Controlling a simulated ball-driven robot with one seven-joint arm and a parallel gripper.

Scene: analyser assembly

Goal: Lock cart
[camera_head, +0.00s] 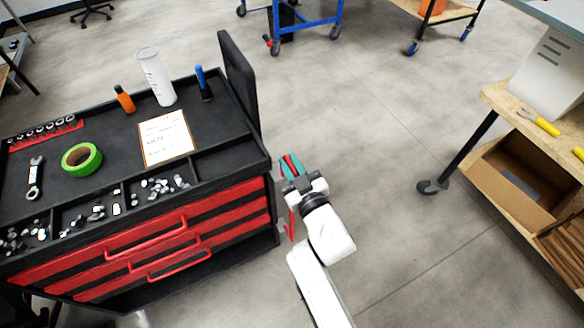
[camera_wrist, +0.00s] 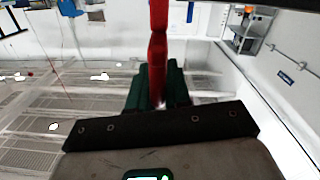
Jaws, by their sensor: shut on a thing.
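The cart (camera_head: 262,163) is a black-topped tool cart with red drawers, at the left in the head view. My gripper (camera_head: 291,165) is beside the cart's right side, near its front corner. Its green fingers are shut on a red bar. The bar shows between the fingertips in the head view, and upright in the wrist view (camera_wrist: 158,55). A red piece (camera_head: 291,225) also shows lower down, beside the cart's side and my arm. I cannot tell whether it joins the held bar. The cart's wheels are hidden.
On the cart top are green tape (camera_head: 82,160), a wrench (camera_head: 35,178), a clipboard (camera_head: 166,138), a white cylinder (camera_head: 156,78) and trays of small parts. A wooden workbench (camera_head: 500,97) stands at the right. The floor (camera_head: 390,130) between is clear.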

